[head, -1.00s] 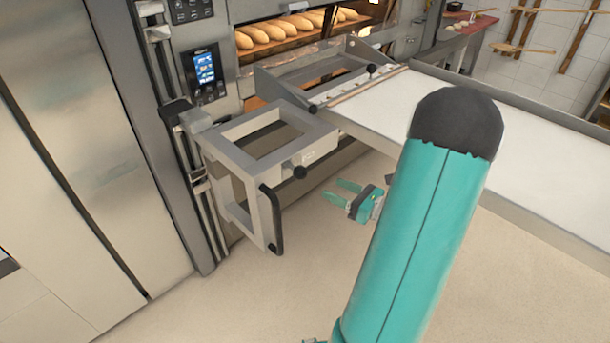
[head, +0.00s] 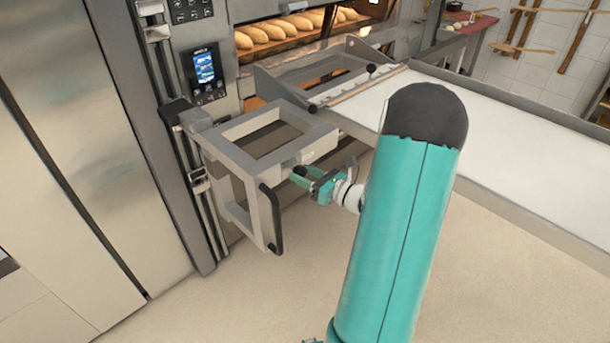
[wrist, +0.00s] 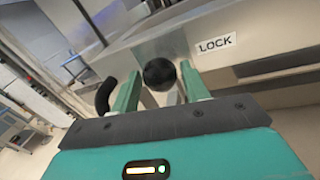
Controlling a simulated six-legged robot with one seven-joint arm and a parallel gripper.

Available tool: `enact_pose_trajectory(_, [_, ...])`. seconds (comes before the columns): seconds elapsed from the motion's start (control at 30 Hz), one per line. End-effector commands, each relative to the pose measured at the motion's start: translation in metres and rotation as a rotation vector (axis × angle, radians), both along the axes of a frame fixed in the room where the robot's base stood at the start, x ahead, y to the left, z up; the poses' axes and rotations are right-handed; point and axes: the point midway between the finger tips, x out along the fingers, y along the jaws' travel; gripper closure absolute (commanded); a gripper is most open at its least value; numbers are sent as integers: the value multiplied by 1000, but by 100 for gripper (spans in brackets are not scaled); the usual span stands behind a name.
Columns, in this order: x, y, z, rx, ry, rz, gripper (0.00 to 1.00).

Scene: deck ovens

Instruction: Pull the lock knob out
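The lock knob is a black ball (wrist: 160,73) on the front of a grey metal frame (head: 232,131), beside a white "LOCK" label (wrist: 216,45). In the wrist view the ball is between the two teal fingers of my gripper (wrist: 161,76), with a narrow gap seen on each side. My gripper is open around it, not visibly clamped. In the head view my gripper (head: 297,177) reaches the frame's right front corner from the right, and its fingers largely cover the knob.
A black handle (head: 272,218) hangs on the frame's front, left of my gripper. A long white loading surface (head: 500,130) with a metal edge lies to the right. An oven with loaves (head: 290,28) is behind. The floor in front is clear.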

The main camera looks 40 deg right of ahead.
Motion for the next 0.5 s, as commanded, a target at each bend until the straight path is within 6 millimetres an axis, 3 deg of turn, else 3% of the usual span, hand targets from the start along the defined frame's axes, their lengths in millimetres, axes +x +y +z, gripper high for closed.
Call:
enact_pose_trajectory(0.03, [0,0,0,0,0,0,65])
enact_pose_trajectory(0.2, [0,0,0,0,0,0,98])
enact_pose_trajectory(0.33, [-4,0,0,0,0,-1,100])
enact_pose_trajectory(0.5, [-24,-1,0,1,2,-3,100])
